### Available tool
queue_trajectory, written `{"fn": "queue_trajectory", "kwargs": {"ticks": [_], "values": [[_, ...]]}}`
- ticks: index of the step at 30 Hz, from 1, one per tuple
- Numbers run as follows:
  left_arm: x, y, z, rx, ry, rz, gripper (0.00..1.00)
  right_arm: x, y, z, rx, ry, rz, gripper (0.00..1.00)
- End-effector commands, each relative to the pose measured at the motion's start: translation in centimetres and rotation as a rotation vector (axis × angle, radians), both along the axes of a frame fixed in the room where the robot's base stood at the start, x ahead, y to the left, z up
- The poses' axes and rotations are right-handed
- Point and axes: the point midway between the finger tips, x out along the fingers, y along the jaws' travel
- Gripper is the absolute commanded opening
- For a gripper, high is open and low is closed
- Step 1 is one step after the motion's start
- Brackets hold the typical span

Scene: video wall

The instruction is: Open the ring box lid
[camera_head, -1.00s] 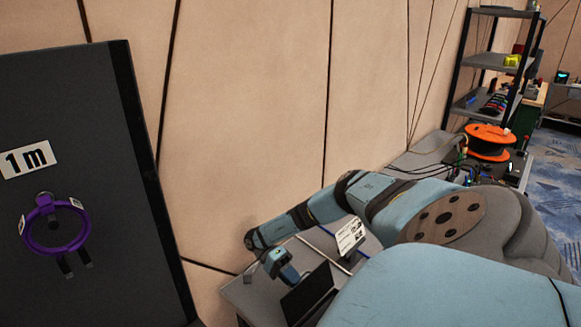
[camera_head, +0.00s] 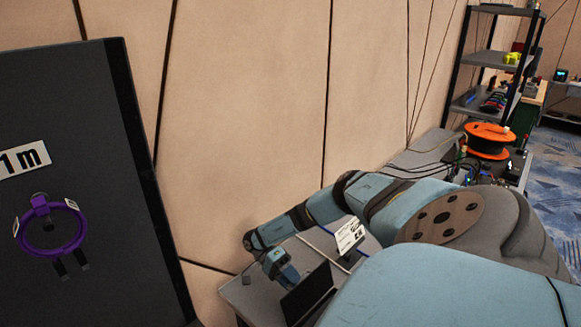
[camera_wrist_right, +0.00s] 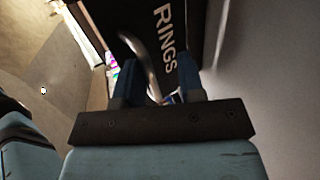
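A black box (camera_wrist_right: 168,35) lettered "RINGS" fills the top middle of the right wrist view. A curved metal handle (camera_wrist_right: 145,62) runs in front of its face. My right gripper (camera_wrist_right: 157,88) has two blue fingers, set apart, with the lower end of the handle between them. I see a gap between the fingers, but cannot tell whether either touches the handle. In the head view my right gripper (camera_head: 292,277) is small, beside a dark panel (camera_head: 307,295) that seems to be the ring box. My left gripper is not in view.
A grey table (camera_head: 247,296) stands against the wood-panelled wall, with a white label card (camera_head: 350,235) on it. A dark board (camera_head: 95,130) with a purple ring (camera_head: 50,230) stands at left. An orange spool (camera_head: 488,140) and shelf (camera_head: 490,60) are at right.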

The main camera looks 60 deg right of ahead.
Motion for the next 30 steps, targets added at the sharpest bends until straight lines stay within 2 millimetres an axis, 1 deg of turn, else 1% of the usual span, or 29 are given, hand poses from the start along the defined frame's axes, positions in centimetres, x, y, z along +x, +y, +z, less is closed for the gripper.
{"fn": "queue_trajectory", "kwargs": {"ticks": [4, 7, 14, 21, 24, 27, 30], "values": [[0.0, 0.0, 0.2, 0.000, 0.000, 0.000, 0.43, 0.1, 0.0, 1.0, 0.000, -0.002, 0.000, 0.36], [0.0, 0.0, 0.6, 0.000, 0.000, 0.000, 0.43, 0.1, -0.1, 2.7, -0.001, -0.003, 0.001, 0.36], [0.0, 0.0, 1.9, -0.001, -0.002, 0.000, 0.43, 0.1, -0.1, 8.4, -0.001, -0.005, 0.001, 0.36], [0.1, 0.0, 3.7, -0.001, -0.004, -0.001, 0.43, 0.1, 0.0, 14.0, -0.001, -0.004, 0.001, 0.36], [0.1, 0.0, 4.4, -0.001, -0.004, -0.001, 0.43, 0.1, 0.0, 16.1, 0.000, -0.004, 0.000, 0.36], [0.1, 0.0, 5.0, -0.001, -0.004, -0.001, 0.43, 0.1, 0.0, 17.8, 0.000, -0.003, 0.000, 0.36], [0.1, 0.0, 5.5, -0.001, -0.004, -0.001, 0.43, 0.1, 0.0, 19.0, -0.001, -0.003, 0.001, 0.36]]}}
